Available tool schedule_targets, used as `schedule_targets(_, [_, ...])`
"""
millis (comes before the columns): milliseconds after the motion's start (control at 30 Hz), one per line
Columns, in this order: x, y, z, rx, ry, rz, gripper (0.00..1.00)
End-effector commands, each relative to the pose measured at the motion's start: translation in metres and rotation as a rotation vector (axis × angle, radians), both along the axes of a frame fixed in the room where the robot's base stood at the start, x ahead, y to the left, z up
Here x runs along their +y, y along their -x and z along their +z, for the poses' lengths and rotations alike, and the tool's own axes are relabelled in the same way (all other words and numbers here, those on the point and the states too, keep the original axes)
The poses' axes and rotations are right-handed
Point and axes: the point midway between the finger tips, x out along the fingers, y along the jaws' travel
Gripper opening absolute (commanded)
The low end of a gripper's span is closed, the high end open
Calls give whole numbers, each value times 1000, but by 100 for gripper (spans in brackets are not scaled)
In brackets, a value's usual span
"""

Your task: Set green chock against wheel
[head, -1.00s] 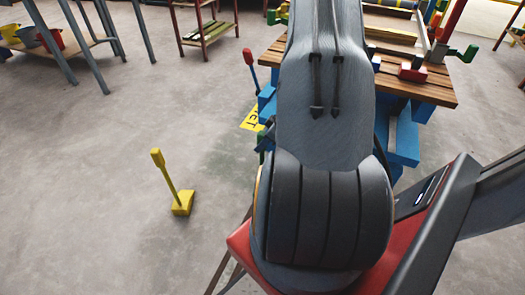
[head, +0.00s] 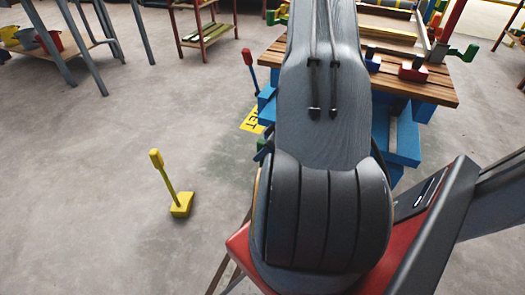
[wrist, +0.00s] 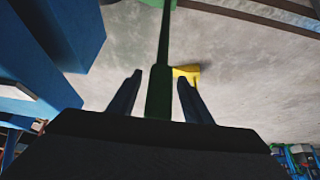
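In the wrist view my gripper (wrist: 160,88) has its two dark fingers apart, one on each side of the green chock's upright handle (wrist: 158,95). Narrow gaps show between the handle's thick grip and both fingers. A thin green rod runs from the grip to the top edge, where a green part (wrist: 150,2), possibly the chock's block, is cut off. In the head view my arm hides my gripper and most of the area around it. I cannot make out the wheel in either view.
A yellow chock with a tilted handle (head: 181,206) stands on open floor at left. A blue cart with a slatted wooden top (head: 430,88) stands behind my arm; its blue frame (wrist: 62,30) seems to fill the wrist view's left. A yellow floor marking (head: 252,120) lies beside it.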

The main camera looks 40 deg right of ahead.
Motion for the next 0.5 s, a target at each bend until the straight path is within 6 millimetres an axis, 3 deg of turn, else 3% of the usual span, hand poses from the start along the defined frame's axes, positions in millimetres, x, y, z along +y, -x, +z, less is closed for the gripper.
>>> schedule_targets(267, [-2,4,11,0,1,-2,45])
schedule_targets(500, [-11,25,53,-2,2,-2,45])
